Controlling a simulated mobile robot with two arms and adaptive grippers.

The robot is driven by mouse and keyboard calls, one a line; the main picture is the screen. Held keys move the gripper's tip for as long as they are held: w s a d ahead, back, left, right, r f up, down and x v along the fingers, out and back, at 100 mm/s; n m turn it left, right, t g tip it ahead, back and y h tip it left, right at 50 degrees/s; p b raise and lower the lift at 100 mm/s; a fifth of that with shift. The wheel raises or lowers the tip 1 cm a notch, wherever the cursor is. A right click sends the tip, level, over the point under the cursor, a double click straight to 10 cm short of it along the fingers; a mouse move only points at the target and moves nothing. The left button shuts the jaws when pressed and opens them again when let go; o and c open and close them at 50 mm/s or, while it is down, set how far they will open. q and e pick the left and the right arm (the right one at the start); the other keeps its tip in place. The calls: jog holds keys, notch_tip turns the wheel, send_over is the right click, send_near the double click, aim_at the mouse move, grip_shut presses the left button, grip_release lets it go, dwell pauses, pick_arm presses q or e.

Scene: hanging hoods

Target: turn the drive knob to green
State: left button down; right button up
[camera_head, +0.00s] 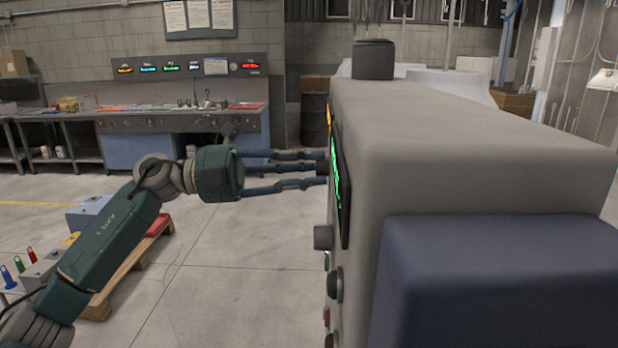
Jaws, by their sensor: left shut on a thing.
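A large grey machine cabinet (470,135) fills the right side. Its control face is turned to the left and seen almost edge-on, with a narrow screen (338,180) showing green marks. My left gripper (322,169) reaches in from the left, its long blue-grey fingers above and below a small dark knob (322,167) on that face. It is shut on this knob. A grey knob (323,237) sticks out lower down, with a dark green one (334,286) below it. I cannot read labels or see where any pointer stands. My right gripper is out of view.
A dark blue block (495,285) juts from the cabinet's near side. A wooden pallet (130,275) and a box with coloured levers (40,268) stand at the lower left. A long console (180,120) lines the back wall. The floor (235,265) between is clear.

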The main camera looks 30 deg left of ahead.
pick_arm(q)
jog(key=shift+s+d+f+m, duration=0.1)
jog(key=shift+f+m, duration=0.1)
jog(key=shift+m, duration=0.3)
jog(key=c, duration=1.4)
grip_release()
jog(key=shift+c, duration=0.2)
jog(key=shift+r, duration=0.1)
jog(key=v, duration=1.2)
